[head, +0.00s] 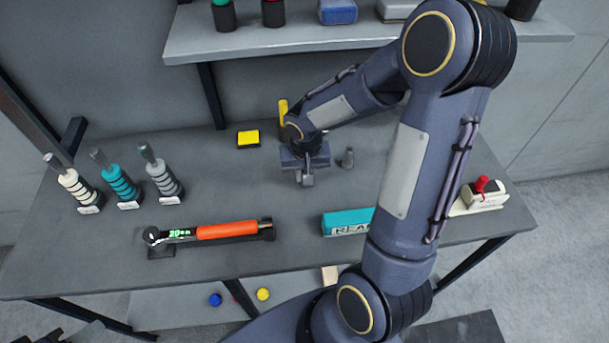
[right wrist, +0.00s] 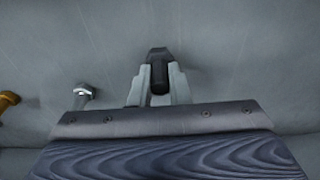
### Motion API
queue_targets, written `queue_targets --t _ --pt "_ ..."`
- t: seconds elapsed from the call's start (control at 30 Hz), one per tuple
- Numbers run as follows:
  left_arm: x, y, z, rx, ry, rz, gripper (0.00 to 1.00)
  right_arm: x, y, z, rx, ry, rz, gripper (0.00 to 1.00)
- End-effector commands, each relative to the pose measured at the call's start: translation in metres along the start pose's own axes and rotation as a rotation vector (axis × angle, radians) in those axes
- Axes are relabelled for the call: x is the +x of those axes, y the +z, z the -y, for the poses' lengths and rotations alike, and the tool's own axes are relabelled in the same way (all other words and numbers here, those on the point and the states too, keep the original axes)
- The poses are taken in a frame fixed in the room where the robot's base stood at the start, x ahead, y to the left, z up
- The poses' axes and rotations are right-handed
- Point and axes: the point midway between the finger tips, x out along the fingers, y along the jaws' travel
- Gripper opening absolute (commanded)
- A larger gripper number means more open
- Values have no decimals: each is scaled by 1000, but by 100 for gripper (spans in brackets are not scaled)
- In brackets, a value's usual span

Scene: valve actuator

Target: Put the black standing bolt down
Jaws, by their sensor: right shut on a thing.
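My right gripper (head: 306,178) is over the middle of the grey workbench. In the right wrist view its two grey fingers (right wrist: 157,84) are shut on the black bolt (right wrist: 159,68), whose dark end shows between the tips. In the head view the held bolt is too small and covered to make out clearly. I cannot tell whether it touches the bench top. My left gripper is not in view.
The workbench (head: 110,262) holds an orange-handled torque wrench (head: 228,230), a teal box (head: 345,222), a yellow block (head: 248,139) and several ringed tools at left. A red-knobbed device (head: 481,193) is at right. A shelf (head: 275,43) hangs behind. Bench left of the gripper is clear.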

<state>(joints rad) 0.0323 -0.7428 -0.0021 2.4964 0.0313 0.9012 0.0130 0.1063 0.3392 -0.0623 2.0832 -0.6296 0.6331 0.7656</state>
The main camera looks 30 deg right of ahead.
Motion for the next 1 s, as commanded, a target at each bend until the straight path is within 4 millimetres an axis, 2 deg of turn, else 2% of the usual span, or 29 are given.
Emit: queue_targets --t 0.03,0.13,0.57,0.6,0.73,1.0 --pt "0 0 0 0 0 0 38 9 2 0 -2 1 5 0" --pt "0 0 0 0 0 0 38 17 3 0 -2 0 3 0" --pt "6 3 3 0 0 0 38 23 4 0 -1 -1 0 0" --pt "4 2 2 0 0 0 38 21 4 0 -1 -1 1 21" --pt "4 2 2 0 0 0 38 21 4 0 -1 -1 1 38" --pt "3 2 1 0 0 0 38 20 4 0 -1 -1 1 38"
